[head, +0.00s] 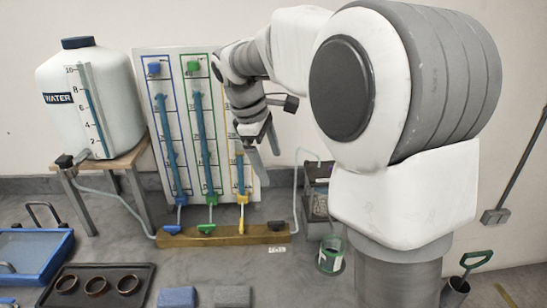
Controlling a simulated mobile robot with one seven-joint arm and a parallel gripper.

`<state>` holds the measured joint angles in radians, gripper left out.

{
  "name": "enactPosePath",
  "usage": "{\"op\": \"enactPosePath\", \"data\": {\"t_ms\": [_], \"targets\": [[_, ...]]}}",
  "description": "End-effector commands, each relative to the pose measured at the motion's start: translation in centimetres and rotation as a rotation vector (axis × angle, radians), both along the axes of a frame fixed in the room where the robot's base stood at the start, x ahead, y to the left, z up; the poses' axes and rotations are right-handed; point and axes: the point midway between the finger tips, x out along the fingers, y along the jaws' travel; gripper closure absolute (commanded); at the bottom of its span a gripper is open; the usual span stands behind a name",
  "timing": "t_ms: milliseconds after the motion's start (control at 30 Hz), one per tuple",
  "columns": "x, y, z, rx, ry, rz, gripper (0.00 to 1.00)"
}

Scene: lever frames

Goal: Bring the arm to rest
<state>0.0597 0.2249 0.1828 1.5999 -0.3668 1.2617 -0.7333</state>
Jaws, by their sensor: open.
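My arm reaches from the right of the head view across to the panel, with its large white and grey links in front. My gripper (264,162) hangs at the arm's far end, pointing down, in front of the right side of the gauge panel (225,160). Its fingers are apart and I see nothing between them. The wrist hides the upper part of the panel's yellow-framed column. Below the gripper is a wooden beam (190,239) with a blue lever (173,229), a green lever (206,228), a yellow lever (242,226) and a dark lever (276,226).
A white water tank (105,95) stands on a wooden stand (142,150) at the left. A blue tray (52,262) and a dark tray (70,300) with three brown rings are at the lower left.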

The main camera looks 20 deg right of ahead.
Motion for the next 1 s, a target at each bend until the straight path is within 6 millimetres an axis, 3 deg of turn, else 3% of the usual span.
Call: {"op": "enactPosePath", "data": {"t_ms": [433, 567, 800, 1000], "targets": [[-0.4, 0.0, 0.2, 0.005, -0.01, -0.012, 0.0], [-1.5, 0.1, 0.8, 0.016, -0.036, -0.043, 0.0], [-7.3, 0.6, 2.5, 0.098, -0.158, -0.213, 0.0], [-12.7, 1.0, 2.7, 0.199, -0.268, -0.384, 0.0]]}}
